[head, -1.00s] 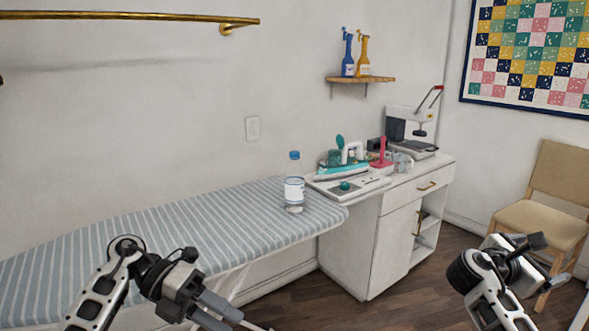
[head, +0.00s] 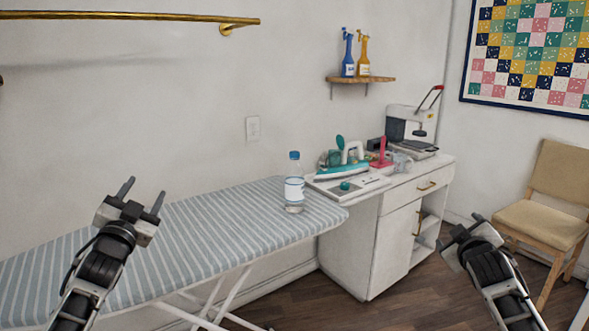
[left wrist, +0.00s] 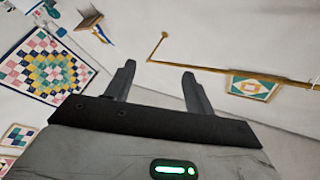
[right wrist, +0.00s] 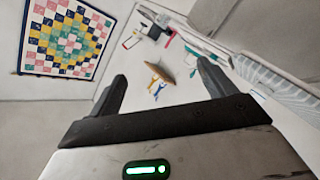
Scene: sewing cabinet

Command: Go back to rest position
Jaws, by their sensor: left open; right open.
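My left gripper (head: 141,196) is raised in front of the striped ironing board (head: 225,222) at the left of the head view. Its two fingers are spread and point up, with nothing between them. They also show apart and empty in the left wrist view (left wrist: 158,82). My right gripper (head: 460,225) is at the lower right of the head view, in front of the floor between the cabinet and the chair. The right wrist view shows its fingers (right wrist: 162,85) apart with nothing held.
A clear bottle (head: 294,190) with a blue cap stands on the board's right end. A wooden chair (head: 545,220) stands at the right. A wall shelf (head: 360,80) holds two spray bottles.

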